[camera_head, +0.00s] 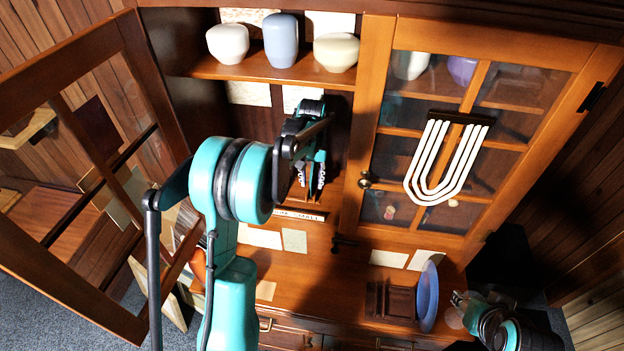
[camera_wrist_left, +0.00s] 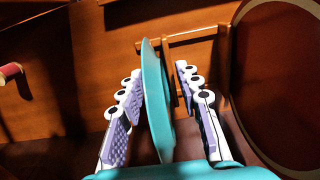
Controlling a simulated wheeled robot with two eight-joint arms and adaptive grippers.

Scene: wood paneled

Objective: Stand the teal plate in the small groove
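The teal plate (camera_wrist_left: 158,105) is nearly edge-on and upright between the fingers of my left gripper (camera_wrist_left: 160,80) in the left wrist view. A narrow gap shows at the right finger, and the left fingertip is close to the plate or touching it. A wooden rack (camera_wrist_left: 195,38) is just behind the plate; its foot in the groove cannot be seen. In the head view my left gripper (camera_head: 309,170) is inside the cabinet, above a label strip (camera_head: 300,214), and mostly hides the plate. My right arm's end (camera_head: 485,315) is at lower right, its fingers unclear.
A lavender-blue plate (camera_head: 428,297) stands at a wooden rack (camera_head: 390,302) on the right of the counter. The left glass door (camera_head: 60,110) is open; the right door (camera_head: 375,100) is shut. Vases (camera_head: 281,42) stand on the upper shelf. Paper cards lie on the counter.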

